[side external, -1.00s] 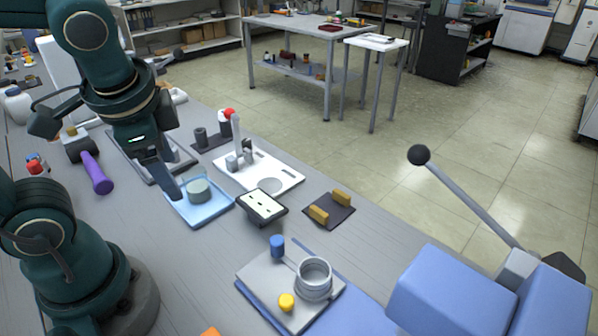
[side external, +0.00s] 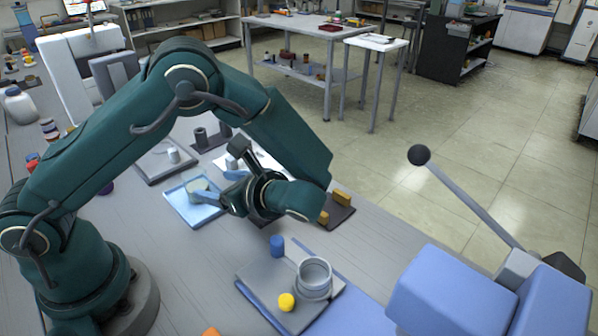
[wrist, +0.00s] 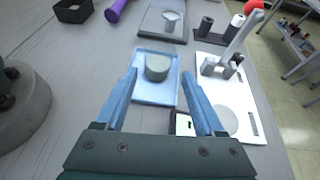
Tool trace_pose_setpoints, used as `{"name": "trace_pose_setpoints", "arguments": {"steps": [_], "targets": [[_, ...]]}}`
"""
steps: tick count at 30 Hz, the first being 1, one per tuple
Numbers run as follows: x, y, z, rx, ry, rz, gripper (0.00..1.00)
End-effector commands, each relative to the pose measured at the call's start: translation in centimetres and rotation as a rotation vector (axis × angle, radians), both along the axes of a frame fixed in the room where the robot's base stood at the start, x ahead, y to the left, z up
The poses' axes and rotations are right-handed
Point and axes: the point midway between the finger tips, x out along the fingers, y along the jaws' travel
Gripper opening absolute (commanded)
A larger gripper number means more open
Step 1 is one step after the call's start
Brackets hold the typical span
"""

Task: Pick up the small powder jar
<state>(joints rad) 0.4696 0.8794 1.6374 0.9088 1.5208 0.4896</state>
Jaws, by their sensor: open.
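A short round grey-green jar (side external: 197,185), which looks like the small powder jar, stands upright on a light blue tray (side external: 187,207). In the wrist view the jar (wrist: 157,68) stands on the blue tray (wrist: 150,94), ahead of my gripper (wrist: 160,76). The blue fingers are spread wide, and the jar appears in the gap between their tips. In the side view my gripper (side external: 229,187) is low, to the right of the jar, with its fingers pointing left toward it. Nothing is between the fingers at their base. I cannot tell the exact distance to the jar.
A white plate with an upright post (wrist: 218,70) stands close to the right of the blue tray. A grey tray (wrist: 150,24) with a small pale piece lies beyond. A purple cylinder (wrist: 115,10) lies at the far left. The bench left of the blue tray is clear.

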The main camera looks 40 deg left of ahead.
Motion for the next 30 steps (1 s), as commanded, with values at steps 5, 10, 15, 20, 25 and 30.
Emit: {"name": "trace_pose_setpoints", "arguments": {"steps": [5,10,15,20,25,30], "targets": [[-0.5,0.4,-1.1,0.02,0.042,-0.023,0.7],[-0.7,3.0,-2.2,0.019,0.041,-0.019,0.7],[-0.8,5.3,-3.1,0.019,0.039,-0.02,0.7],[-0.8,6.1,-3.5,0.017,0.037,-0.021,0.7],[-0.9,8.1,-4.5,0.017,0.039,-0.018,0.7],[-1.0,10.1,-5.3,0.014,0.038,-0.017,0.7]]}}
